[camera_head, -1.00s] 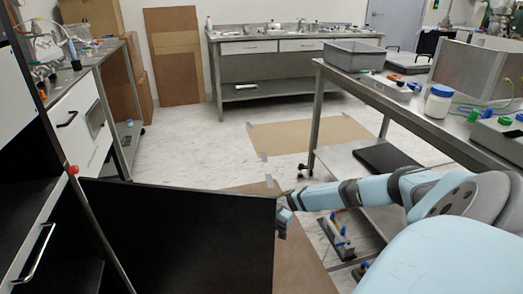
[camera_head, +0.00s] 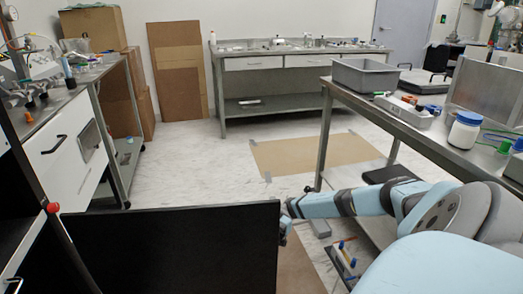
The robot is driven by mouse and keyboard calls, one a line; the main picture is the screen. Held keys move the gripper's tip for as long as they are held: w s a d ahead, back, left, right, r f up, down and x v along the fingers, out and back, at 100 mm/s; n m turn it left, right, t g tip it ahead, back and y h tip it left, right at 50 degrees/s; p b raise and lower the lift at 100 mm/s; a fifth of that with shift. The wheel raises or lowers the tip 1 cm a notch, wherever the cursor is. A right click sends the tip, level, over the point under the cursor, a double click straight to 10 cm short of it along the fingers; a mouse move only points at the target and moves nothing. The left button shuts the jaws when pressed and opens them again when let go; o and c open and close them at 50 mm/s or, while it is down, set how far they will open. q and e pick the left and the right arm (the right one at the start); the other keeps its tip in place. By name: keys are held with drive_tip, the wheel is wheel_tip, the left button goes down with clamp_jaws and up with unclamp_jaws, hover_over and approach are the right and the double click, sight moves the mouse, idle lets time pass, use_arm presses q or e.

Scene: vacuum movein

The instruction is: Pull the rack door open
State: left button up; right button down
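The rack door is a large black panel (camera_head: 175,250) across the lower left and middle of the head view, swung out from the rack (camera_head: 25,215) at the left edge. My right gripper (camera_head: 285,232) is at the door's free right edge, with its arm coming in from the right. The fingers are small and partly hidden by the door edge, so I cannot tell whether they are closed on it. A red knob (camera_head: 53,208) shows on the rack post near the door's left top corner.
A metal table (camera_head: 425,135) with a grey bin (camera_head: 365,75) and a white jar (camera_head: 464,130) stands at right. A bench (camera_head: 300,62) is at the back, and a drawer cabinet (camera_head: 65,145) at left. The floor (camera_head: 205,165) between them is clear.

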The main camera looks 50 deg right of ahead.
drive_tip(key=shift+w, duration=0.15)
use_arm(q)
drive_tip(key=shift+d+f, duration=0.1)
drive_tip(key=shift+s+f, duration=0.15)
use_arm(e)
drive_tip(key=c, duration=1.3)
unclamp_jaws()
drive_tip(key=shift+f, duration=0.1)
drive_tip(key=shift+o, duration=0.2)
drive_tip(key=shift+d, duration=0.1)
use_arm(q)
drive_tip(key=shift+w+f+g+b, duration=0.2)
drive_tip(key=shift+f+g+b, duration=0.2)
drive_tip(key=shift+f+b, duration=0.45)
use_arm(e)
drive_tip(key=d, duration=1.3)
drive_tip(key=shift+s+d, duration=0.25)
drive_tip(key=shift+d, duration=0.1)
